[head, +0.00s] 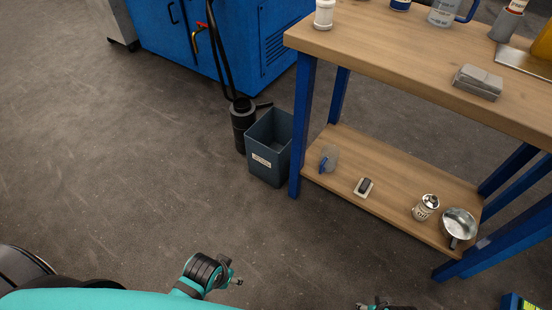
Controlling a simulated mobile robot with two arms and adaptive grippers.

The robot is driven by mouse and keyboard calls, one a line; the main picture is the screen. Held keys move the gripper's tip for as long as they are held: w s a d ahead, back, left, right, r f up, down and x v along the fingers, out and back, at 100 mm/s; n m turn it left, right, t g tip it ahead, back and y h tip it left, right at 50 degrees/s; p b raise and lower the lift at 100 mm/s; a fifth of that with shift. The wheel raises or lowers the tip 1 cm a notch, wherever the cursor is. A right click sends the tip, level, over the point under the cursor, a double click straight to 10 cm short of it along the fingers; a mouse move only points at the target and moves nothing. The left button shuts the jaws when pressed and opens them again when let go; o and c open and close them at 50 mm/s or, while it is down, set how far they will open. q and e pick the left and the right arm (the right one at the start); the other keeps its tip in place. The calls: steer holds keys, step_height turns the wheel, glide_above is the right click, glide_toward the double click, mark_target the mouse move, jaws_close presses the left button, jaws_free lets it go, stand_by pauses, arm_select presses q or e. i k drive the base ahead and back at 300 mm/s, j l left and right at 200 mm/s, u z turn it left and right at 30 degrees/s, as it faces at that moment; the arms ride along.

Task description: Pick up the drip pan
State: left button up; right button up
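A round, shiny metal pan (459,223) with a dark handle pointing to the front sits on the workbench's lower shelf (395,202), at its right end. A flat metal tray (520,62) lies on the bench top at the right, partly cut off by the picture edge. I cannot tell which one is the drip pan. My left gripper (236,282) is low at the bottom middle, over the floor and away from both. My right gripper (375,306) barely shows at the bottom edge. Both are too small to tell open from shut; nothing visible is held.
A can (426,207) stands just left of the round pan. A small device (365,187) and a clear item (329,158) lie farther left. Blue bench legs (303,125) and a grey bin (270,148) stand nearby. Front floor is clear.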

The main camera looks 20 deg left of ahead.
mark_target(457, 225)
steer(key=z, duration=1.3)
steer(key=i+z, duration=0.1)
steer(key=i+j, duration=0.05)
steer(key=i, duration=0.05)
